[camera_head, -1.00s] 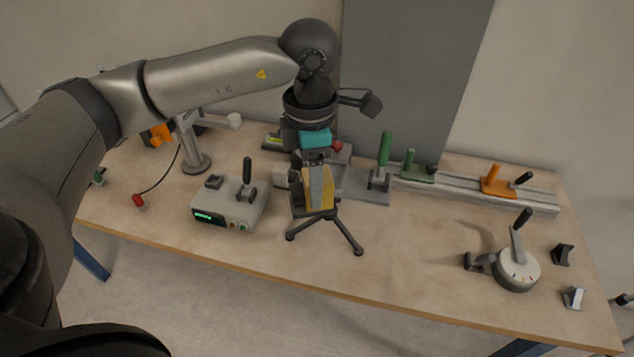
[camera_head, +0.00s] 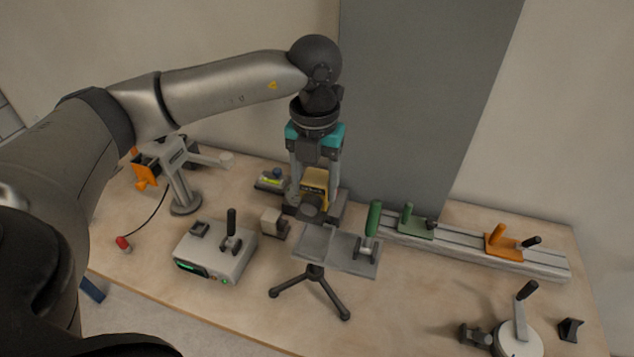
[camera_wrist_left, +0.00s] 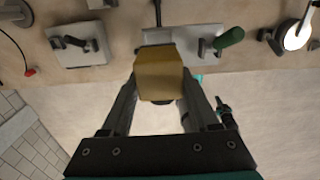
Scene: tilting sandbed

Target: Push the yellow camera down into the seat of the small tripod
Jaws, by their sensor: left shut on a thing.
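The yellow camera (camera_head: 314,177) is held between the two fingers of my left gripper (camera_head: 315,190), with a dark round part facing the head view. It also shows as a yellow block in the left wrist view (camera_wrist_left: 158,72). The small tripod stands on the table on dark legs, with a flat grey top plate (camera_head: 320,244) and a green-handled lever (camera_head: 373,220) at its right. In the head view the camera appears just behind and above the plate, apparently apart from it. The seat is hard to make out. My right gripper is not in view.
A grey control box (camera_head: 215,252) with a black lever is left of the tripod. A grey stand (camera_head: 184,195) is behind it. A rail (camera_head: 470,248) with green and orange clamps runs right. A dial (camera_head: 518,340) sits front right.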

